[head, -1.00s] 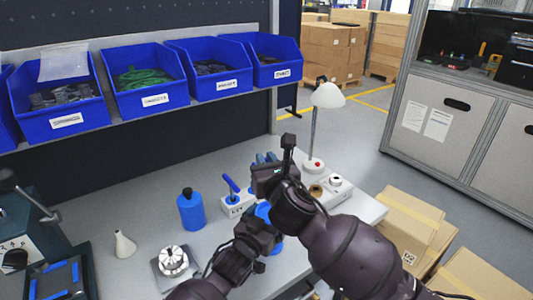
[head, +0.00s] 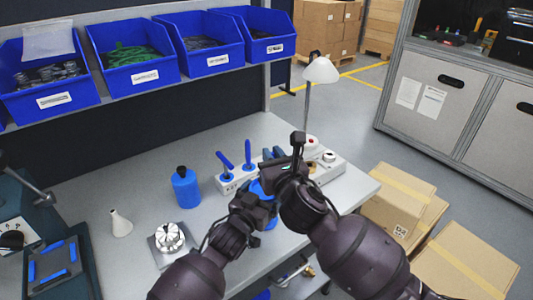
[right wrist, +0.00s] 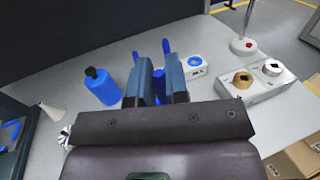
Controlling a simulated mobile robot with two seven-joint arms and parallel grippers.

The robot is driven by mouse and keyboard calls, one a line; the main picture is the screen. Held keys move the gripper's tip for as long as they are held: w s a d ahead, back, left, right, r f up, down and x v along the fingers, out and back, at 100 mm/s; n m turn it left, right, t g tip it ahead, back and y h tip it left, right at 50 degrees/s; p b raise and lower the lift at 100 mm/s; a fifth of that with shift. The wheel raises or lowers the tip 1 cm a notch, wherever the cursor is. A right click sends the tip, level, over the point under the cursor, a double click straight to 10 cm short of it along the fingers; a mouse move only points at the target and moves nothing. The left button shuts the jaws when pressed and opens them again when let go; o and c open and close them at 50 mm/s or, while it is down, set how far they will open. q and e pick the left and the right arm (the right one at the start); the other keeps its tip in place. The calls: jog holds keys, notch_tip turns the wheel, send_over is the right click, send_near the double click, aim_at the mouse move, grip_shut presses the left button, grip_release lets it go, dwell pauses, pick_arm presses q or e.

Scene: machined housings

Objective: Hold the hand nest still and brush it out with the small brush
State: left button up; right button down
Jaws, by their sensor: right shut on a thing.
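My right gripper (head: 276,160) is above the bench; the right wrist view shows its fingers (right wrist: 158,82) shut on a slim blue piece (right wrist: 159,88), which looks like a handle. I take it for the small brush; its bristles are hidden. My left gripper (head: 256,203) is just below and left of it in the head view, at a round blue part (head: 259,190), possibly the hand nest. The arms cover most of this part. I cannot tell whether the left fingers grip it.
A white block (head: 231,183) holds upright blue handles. A grey block (right wrist: 247,92) with brass and metal rings stands to the right, near the lamp (head: 320,70). A blue bottle (head: 186,189), white cone bottle (head: 120,225) and metal fixture (head: 168,238) stand left.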

jog(key=w+a+r, duration=0.2)
jog(key=a+r, duration=0.1)
jog(key=r, duration=0.3)
jog(key=shift+w+r, duration=0.25)
jog(key=shift+w, duration=0.15)
dwell(0.5)
dwell(0.5)
